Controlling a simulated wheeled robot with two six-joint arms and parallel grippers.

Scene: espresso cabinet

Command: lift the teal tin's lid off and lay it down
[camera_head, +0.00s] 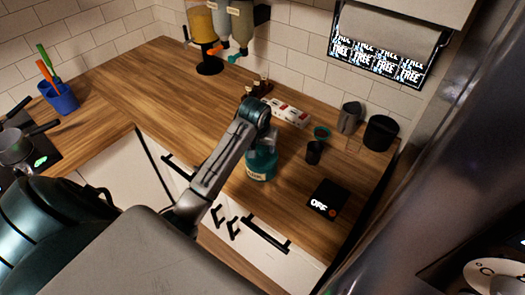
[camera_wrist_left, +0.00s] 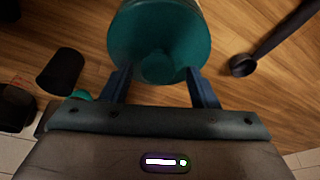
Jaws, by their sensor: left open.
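The teal tin (camera_head: 261,167) stands upright on the wooden counter, with a pale label on its front. In the left wrist view its round teal lid (camera_wrist_left: 157,30) fills the top middle, with a teal knob (camera_wrist_left: 157,68) on it. My left gripper (camera_wrist_left: 160,80) is open, with one finger on each side of the knob. I cannot tell whether the fingers touch the lid. In the head view my left arm comes down over the tin and hides its top. My right gripper is not in view.
A dark cup (camera_head: 314,153), a small teal dish (camera_head: 321,133) and a black scale (camera_head: 326,200) are to the tin's right. A red-and-white box (camera_head: 288,112) lies behind it. The counter (camera_head: 150,85) to the left is clear.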

